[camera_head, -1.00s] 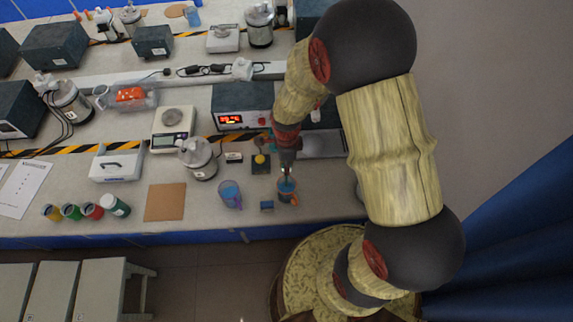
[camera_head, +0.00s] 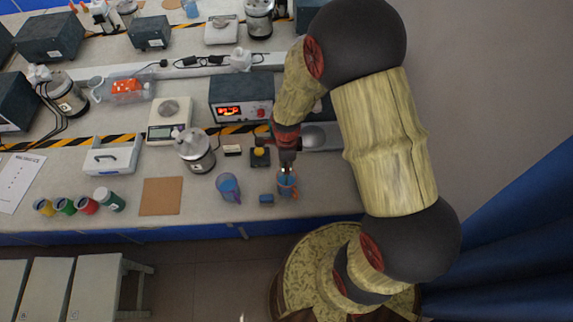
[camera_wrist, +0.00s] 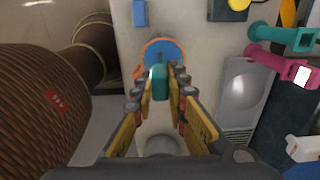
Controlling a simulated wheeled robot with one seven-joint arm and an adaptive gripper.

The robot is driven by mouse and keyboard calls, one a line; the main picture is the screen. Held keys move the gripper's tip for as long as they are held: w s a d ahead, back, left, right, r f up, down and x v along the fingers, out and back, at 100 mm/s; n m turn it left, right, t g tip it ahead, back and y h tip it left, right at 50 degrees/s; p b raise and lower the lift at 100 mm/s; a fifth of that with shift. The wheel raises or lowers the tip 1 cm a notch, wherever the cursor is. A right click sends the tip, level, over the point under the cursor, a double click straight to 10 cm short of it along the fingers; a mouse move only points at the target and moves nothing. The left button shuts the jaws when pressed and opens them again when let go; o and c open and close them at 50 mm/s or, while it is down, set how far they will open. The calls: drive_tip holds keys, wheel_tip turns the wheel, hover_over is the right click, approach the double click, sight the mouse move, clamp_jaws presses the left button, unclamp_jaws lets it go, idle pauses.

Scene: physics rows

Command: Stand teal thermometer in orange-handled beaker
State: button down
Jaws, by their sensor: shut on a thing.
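The orange-handled beaker (camera_head: 288,190) stands near the front edge of the bench, below my gripper. In the wrist view the beaker (camera_wrist: 165,46) shows an orange rim and handle and a blue inside. My gripper (camera_head: 287,169) points down over it. In the wrist view my gripper (camera_wrist: 160,88) is shut on the teal thermometer (camera_wrist: 159,78), whose top end shows between the fingertips. The thermometer overlaps the near side of the beaker in that view. Its lower end is hidden, so I cannot tell whether it is inside the beaker.
A blue beaker with a purple handle (camera_head: 228,186) stands left of the orange-handled one. A small blue block (camera_head: 266,199) lies between them. A black box with a yellow button (camera_head: 260,156) and a power supply (camera_head: 241,100) are behind. A cork mat (camera_head: 160,196) lies further left.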

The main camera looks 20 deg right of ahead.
drive_tip(key=shift+f, duration=0.15)
drive_tip(key=c, duration=1.8)
unclamp_jaws()
drive_tip(key=shift+o, duration=0.6)
wheel_tip(320, 180, up, 12)
